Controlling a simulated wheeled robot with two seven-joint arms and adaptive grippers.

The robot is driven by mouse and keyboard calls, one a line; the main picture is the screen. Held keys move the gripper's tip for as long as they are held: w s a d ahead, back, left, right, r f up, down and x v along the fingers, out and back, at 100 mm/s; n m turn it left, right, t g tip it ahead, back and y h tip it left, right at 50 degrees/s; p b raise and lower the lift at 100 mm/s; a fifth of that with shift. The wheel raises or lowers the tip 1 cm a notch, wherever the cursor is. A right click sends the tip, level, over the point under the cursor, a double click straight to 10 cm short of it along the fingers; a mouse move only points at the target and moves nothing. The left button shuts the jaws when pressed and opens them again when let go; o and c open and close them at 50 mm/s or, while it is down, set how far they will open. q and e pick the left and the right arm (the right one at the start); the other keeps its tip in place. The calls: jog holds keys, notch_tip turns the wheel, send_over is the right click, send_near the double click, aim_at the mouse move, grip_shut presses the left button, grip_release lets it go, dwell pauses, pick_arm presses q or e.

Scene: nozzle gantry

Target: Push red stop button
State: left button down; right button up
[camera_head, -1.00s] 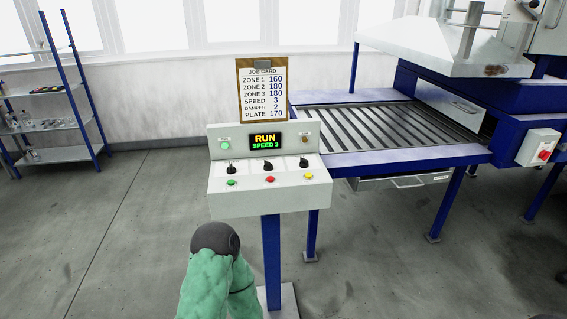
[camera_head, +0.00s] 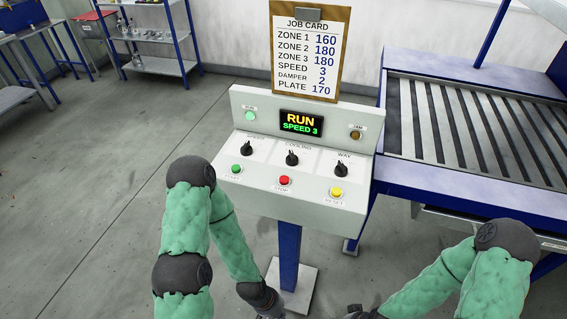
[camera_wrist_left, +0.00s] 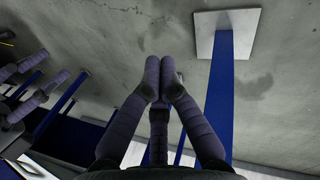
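The red stop button (camera_head: 284,180) sits in the middle of the front row on the sloped control panel (camera_head: 320,203), between a green button (camera_head: 236,169) and a yellow one (camera_head: 336,192). My left gripper (camera_head: 268,304) is low at the bottom of the head view, below and in front of the panel, and partly cut off. In the left wrist view its fingers (camera_wrist_left: 160,65) are together with nothing between them. My right gripper (camera_head: 358,314) is mostly cut off at the bottom edge. Dark fingers at the left of the wrist view (camera_wrist_left: 40,85) seem to be its own; their opening is unclear.
Three black knobs (camera_head: 292,158) stand behind the buttons. The display (camera_head: 301,123) reads RUN SPEED 3. A job card (camera_head: 308,50) stands above the panel. A blue post (camera_head: 289,255) carries the panel. A slatted conveyor (camera_head: 470,125) is at right; open floor is at left.

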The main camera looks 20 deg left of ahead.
dwell(0.3)
pick_arm(q)
jog(key=w+a+r+m+t+p, duration=0.1)
jog(key=w+r+p, duration=0.4)
jog(key=r+p, duration=0.6)
jog(key=w+a+r+m+t+p, duration=0.2)
jog(key=w+r+p, duration=0.3)
jog(key=r+p, duration=0.6)
jog(key=w+a+r+m+t+p, duration=0.1)
jog(key=w+r+p, duration=0.5)
jog(key=r, duration=1.5)
jog(key=shift+a+r+m+t+p, duration=0.2)
jog(key=shift+m+t+p, duration=0.3)
jog(key=shift+p, duration=2.3)
notch_tip(320, 180, up, 10)
jog(key=m+t+p, duration=0.1)
jog(key=m+t, duration=0.2)
send_over(281, 180)
jog(key=shift+w+f, duration=0.1)
jog(key=shift+f, duration=0.1)
jog(key=shift+f, duration=0.1)
notch_tip(281, 180, down, 8)
jog(key=b, duration=0.6)
jog(key=shift+f+b, duration=0.3)
jog(key=shift+b, duration=0.1)
